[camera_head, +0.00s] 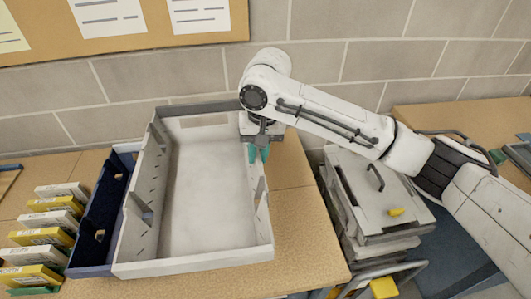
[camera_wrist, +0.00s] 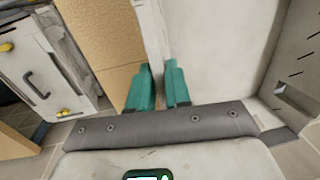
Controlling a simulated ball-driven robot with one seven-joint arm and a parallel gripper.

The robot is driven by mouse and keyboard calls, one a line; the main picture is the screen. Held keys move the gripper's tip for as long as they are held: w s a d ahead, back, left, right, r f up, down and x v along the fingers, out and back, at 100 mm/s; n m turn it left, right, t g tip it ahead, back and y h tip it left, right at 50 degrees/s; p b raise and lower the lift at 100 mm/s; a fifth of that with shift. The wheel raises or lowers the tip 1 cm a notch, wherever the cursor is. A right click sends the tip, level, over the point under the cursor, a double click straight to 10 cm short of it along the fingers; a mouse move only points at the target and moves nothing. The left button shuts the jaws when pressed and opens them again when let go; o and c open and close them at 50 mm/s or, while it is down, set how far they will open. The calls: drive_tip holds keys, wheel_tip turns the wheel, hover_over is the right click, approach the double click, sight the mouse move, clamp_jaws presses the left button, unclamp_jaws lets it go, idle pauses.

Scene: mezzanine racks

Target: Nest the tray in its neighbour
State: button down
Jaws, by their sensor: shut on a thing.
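A large pale grey tray (camera_head: 205,262) with slotted side walls and an empty floor lies on the tan table. A navy blue tray (camera_head: 88,245) lies at its left; the grey tray hides most of it, and I cannot tell how far one sits inside the other. My gripper (camera_head: 258,154) is at the grey tray's right wall near the back corner, its teal fingers pointing down. In the wrist view, the fingers (camera_wrist: 158,82) are shut on the grey tray's wall (camera_wrist: 152,30), one on each side.
Several yellow and white boxes (camera_head: 45,235) stand in a row left of the navy tray. A pale cabinet or stack with a handle (camera_head: 375,190) stands right of the table. A brick wall with a notice board (camera_head: 160,38) closes the back.

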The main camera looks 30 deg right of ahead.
drive_tip(key=w+a, duration=0.8)
drive_tip(key=a, duration=0.2)
drive_tip(key=shift+a, duration=0.25)
idle(0.6)
drive_tip(key=shift+r, duration=0.1)
